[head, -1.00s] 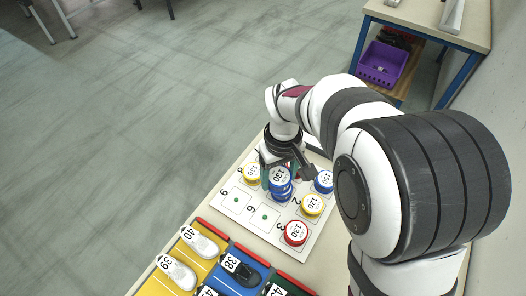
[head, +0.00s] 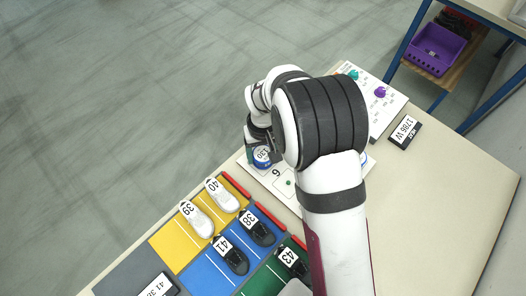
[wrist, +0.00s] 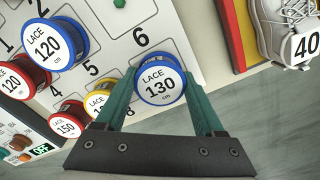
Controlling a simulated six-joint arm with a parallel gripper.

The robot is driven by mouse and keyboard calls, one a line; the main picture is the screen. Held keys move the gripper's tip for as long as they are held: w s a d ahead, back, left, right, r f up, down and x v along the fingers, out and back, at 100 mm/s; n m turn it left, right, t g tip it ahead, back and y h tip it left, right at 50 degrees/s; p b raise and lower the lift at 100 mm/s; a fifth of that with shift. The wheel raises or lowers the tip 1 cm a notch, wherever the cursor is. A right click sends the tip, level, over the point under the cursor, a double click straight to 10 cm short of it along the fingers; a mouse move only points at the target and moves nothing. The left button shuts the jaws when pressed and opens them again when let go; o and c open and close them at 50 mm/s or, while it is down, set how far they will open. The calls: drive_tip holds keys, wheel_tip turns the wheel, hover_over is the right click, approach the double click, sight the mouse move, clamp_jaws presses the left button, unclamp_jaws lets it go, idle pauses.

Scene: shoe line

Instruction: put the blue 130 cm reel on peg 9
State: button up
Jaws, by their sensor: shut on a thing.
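My gripper (wrist: 160,82) has its green fingers on either side of the blue reel marked LACE 130 cm (wrist: 160,84), and is shut on it. The held reel also shows in the head view (head: 262,155), beside the cell marked 6, near the board's left end. The white peg board (wrist: 165,30) carries number labels; 6 is readable beside the held reel. The label 9 and its peg do not show. I cannot tell whether the reel touches the board or sits around a peg.
Other reels stand on the board: a blue 120 (wrist: 52,43), a red 120 (wrist: 18,77), a red 150 (wrist: 68,122) and a yellow one (wrist: 97,103). A bare green peg (head: 289,183) is near label 6. Shoes on coloured lanes (head: 180,250) lie in front.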

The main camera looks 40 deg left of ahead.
sight(263, 154)
drive_tip(key=shift+f, duration=0.4)
drive_tip(key=o, duration=1.4)
drive_tip(key=shift+c, duration=0.2)
wheel_tip(263, 154, up, 13)
drive_tip(key=w+d+r+m, duration=0.1)
drive_tip(key=d+r+m, duration=0.2)
drive_tip(key=d, duration=0.5)
drive_tip(key=w+d+r+m, duration=0.2)
drive_tip(key=d+r+m, duration=0.15)
drive_tip(key=d, duration=0.35)
drive_tip(key=s+d+m+y, duration=0.1)
drive_tip(key=s+d+m, duration=0.9)
drive_tip(key=s+d, duration=0.4)
drive_tip(key=d, duration=0.4)
drive_tip(key=shift+r+y, duration=0.4)
drive_tip(key=shift+s, duration=0.1)
